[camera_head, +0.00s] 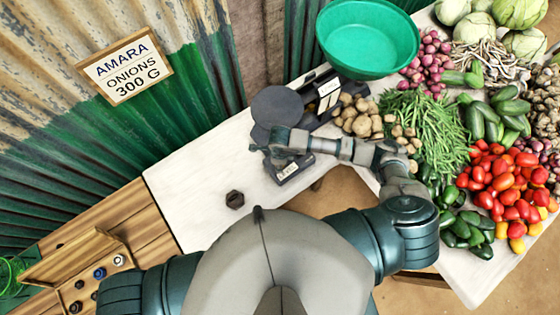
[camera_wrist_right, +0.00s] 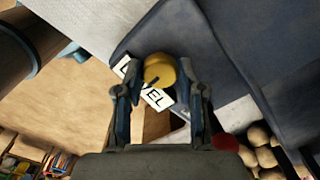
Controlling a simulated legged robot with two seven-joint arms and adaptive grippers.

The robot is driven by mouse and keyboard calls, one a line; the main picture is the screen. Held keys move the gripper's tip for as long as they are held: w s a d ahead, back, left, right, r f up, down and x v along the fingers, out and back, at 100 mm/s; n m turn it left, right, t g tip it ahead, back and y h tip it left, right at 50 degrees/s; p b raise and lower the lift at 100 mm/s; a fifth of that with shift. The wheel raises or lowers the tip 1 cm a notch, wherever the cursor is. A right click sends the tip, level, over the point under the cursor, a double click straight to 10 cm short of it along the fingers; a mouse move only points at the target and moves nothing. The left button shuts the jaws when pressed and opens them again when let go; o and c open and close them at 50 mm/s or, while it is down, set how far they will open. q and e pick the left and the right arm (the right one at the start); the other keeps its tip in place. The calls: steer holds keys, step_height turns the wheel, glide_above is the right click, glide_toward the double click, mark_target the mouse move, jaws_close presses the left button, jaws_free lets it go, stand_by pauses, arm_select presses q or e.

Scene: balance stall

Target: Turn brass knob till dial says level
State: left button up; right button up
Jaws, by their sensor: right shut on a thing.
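The brass knob (camera_wrist_right: 160,72) shows in the right wrist view between the two fingers of my right gripper (camera_wrist_right: 160,80), which is shut on it. A white label (camera_wrist_right: 157,98) lies behind the knob, which covers part of its lettering; "EL" is readable. The dark grey balance (camera_head: 312,110) stands on the white table in the head view, with a green pan (camera_head: 366,42) and a round dark plate (camera_head: 278,106). My right gripper (camera_head: 262,150) also shows in the head view, at the balance's near end. The dial's reading is too small to tell. My left gripper is out of view.
A dark hexagonal weight (camera_head: 235,199) sits on the white table (camera_head: 195,170). A wooden tray (camera_head: 75,258) with small weights is at lower left. Potatoes (camera_head: 362,118), beans (camera_head: 428,130) and tomatoes (camera_head: 495,180) crowd the right. A sign (camera_head: 125,67) reads "AMARA ONIONS 300 G".

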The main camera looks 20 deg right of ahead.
steer(key=shift+w, duration=0.1)
steer(key=o, duration=1.1)
steer(key=shift+o, duration=0.2)
steer(key=shift+r, duration=0.15)
step_height(320, 180, up, 12)
steer(key=shift+f, duration=0.2)
steer(key=shift+a, duration=0.1)
